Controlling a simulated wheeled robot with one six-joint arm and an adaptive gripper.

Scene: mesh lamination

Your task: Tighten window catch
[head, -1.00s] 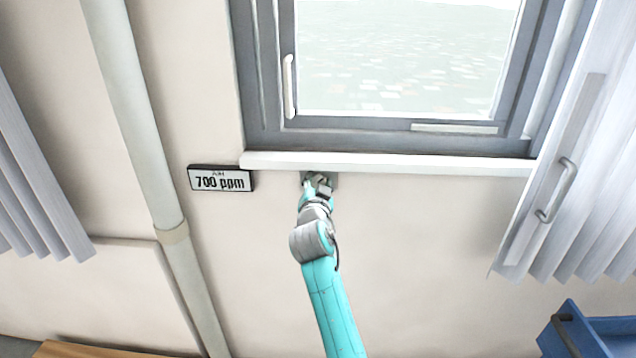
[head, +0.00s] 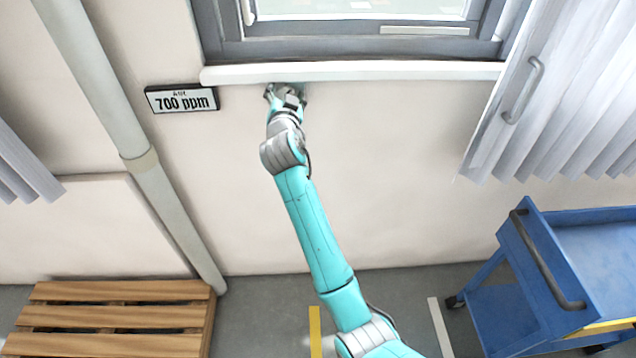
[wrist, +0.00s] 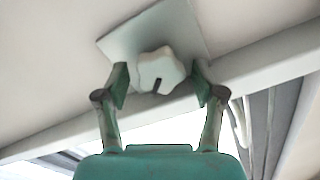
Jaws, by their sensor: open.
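In the wrist view, a pale lobed knob (wrist: 158,66) with a dark mark sits on a square light plate (wrist: 188,28) on the wall; I take it as the window catch. My gripper (wrist: 160,84) is open, one finger on each side of the knob. A small gap seems to show at each side; contact is unclear. In the head view, my gripper (head: 286,95) is at the wall just under the white window sill (head: 350,71), and it hides the knob. The grey-framed window (head: 345,47) is above, cut off by the top edge.
A sign reading 700 ppm (head: 182,99) hangs left of my gripper, beside a vertical pipe (head: 105,100). Blinds (head: 560,110) with a handle hang at right. A blue cart (head: 570,250) stands lower right, a wooden pallet (head: 115,318) lower left.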

